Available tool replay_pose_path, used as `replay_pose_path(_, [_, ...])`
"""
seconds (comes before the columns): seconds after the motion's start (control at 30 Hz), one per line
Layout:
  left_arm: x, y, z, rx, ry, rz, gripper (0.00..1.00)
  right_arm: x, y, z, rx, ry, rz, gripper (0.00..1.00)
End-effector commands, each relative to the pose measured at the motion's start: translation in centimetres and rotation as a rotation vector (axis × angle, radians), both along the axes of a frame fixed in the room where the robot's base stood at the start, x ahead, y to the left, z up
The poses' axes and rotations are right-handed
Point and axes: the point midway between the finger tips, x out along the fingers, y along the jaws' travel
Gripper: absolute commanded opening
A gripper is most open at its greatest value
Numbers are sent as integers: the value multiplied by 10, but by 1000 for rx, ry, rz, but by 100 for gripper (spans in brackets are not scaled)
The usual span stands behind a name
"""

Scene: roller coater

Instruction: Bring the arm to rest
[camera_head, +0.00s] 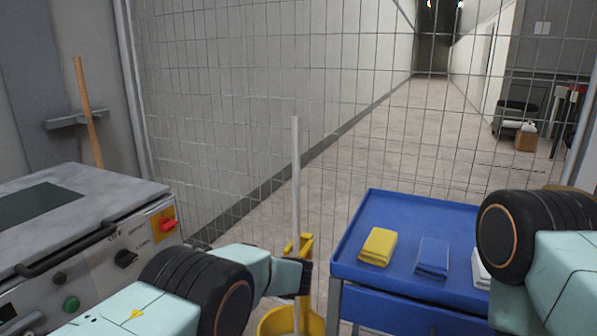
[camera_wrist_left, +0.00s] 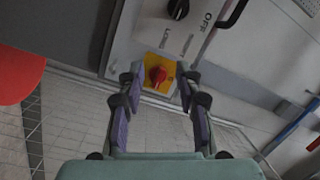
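My left arm comes in from the lower left of the head view. Its wrist end and dark gripper part (camera_head: 303,277) show in front of the yellow mop bucket (camera_head: 268,322), with the fingers mostly hidden there. In the left wrist view my left gripper (camera_wrist_left: 160,82) has its two fingers spread, with nothing held between them. Beyond the fingertips is the red rotary switch (camera_wrist_left: 157,75) on its yellow plate, apparently at a distance. My right arm shows at the right edge of the head view, but its gripper is out of the picture.
The grey machine (camera_head: 100,240) stands at left, with a red switch (camera_head: 168,225) on its front. A blue cart (camera_head: 385,285) carries a yellow cloth (camera_head: 378,246) and a blue cloth (camera_head: 432,257). A mop handle (camera_head: 296,170) stands upright before the wire mesh fence (camera_head: 250,90).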

Motion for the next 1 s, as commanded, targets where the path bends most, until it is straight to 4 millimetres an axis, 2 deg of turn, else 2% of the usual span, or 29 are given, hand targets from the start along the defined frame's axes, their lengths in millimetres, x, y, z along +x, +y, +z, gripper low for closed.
replay_pose_path(0.2, [24, 1, -44, -44, -221, -319, 35, 0, 0, 0, 0, 0, 0, 0])
replay_pose_path(0.3, [27, 2, -72, -121, -269, -463, 35, 0, 0, 1, 0, 0, 0, 0])
replay_pose_path(0.43, [18, 3, -118, -283, -280, -621, 35, 0, 0, 2, 0, 0, 0, 0])
replay_pose_path(0.53, [-2, 3, -156, -444, -251, -697, 35, 0, 0, 4, 0, 0, 0, 0])
replay_pose_path(0.67, [-47, 4, -205, -674, -177, -726, 35, 0, 0, 5, 0, 0, 0, 0])
replay_pose_path(0.77, [-95, 5, -237, -852, -98, -694, 35, 0, 0, 7, 0, 0, 0, 0])
replay_pose_path(0.87, [-153, 5, -262, -1021, -7, -623, 35, 0, 0, 9, 0, 0, 0, 0])
replay_pose_path(0.9, [-179, 5, -269, -1085, 33, -586, 35, 0, 0, 9, 0, 0, 0, 0])
replay_pose_path(0.97, [-218, 5, -275, -1170, 93, -526, 35, 0, 0, 10, 0, 0, 0, 0])
replay_pose_path(1.0, [-243, 4, -278, -1223, 133, -483, 35, 0, 0, 11, 0, 0, 0, 0])
